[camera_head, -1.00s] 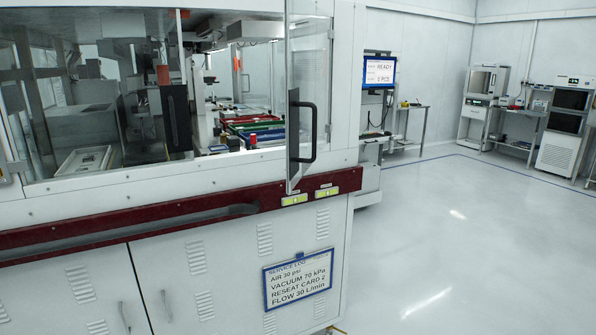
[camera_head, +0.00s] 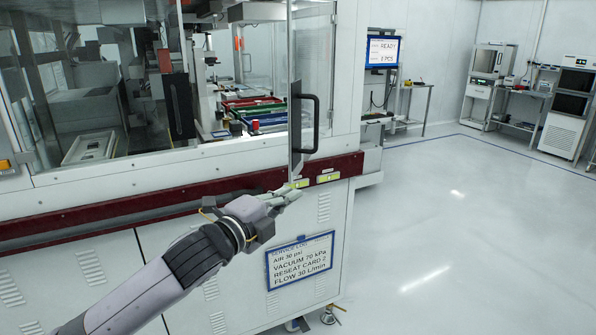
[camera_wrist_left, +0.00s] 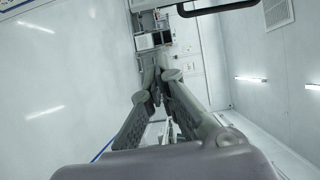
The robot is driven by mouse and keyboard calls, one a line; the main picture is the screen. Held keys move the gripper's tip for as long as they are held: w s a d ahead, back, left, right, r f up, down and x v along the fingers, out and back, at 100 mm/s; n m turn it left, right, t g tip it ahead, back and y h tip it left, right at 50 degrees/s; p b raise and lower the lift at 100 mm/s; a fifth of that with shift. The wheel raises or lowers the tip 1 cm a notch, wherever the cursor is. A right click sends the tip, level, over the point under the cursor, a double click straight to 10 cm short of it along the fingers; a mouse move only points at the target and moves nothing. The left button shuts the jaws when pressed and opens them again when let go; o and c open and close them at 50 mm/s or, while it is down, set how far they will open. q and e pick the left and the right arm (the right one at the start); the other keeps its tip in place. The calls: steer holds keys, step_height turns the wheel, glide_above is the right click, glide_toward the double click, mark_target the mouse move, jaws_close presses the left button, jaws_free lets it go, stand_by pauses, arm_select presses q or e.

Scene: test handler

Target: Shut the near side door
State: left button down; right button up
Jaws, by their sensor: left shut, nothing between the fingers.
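The near side door (camera_head: 311,75) is a clear framed panel with a black bar handle (camera_head: 314,124). It stands open, swung out from the right part of the handler's front opening. My left gripper (camera_head: 292,195) is shut and empty, just below the door's lower edge, in front of the red rail and its yellow-green labels. I cannot tell whether it touches anything there. In the left wrist view the shut fingers (camera_wrist_left: 158,85) point away, and a dark bar, likely the handle (camera_wrist_left: 218,8), crosses the top edge. My right gripper is not in view.
The handler's red rail (camera_head: 150,207) runs along its front below the window. A service log sign (camera_head: 300,260) hangs on the lower cabinet. A monitor (camera_head: 382,50) stands behind the machine at right. The floor (camera_head: 450,230) to the right is clear.

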mark_target(297, 175)
arm_select(q)
steer(key=d+r+p+x, duration=0.1)
steer(key=p+x, duration=0.2)
steer(key=x, duration=0.7)
steer(key=a, duration=0.2)
steer(key=a+p, duration=0.1)
steer(key=a, duration=0.1)
steer(key=shift+w+a+p, duration=0.2)
steer(key=shift+a+p, duration=0.1)
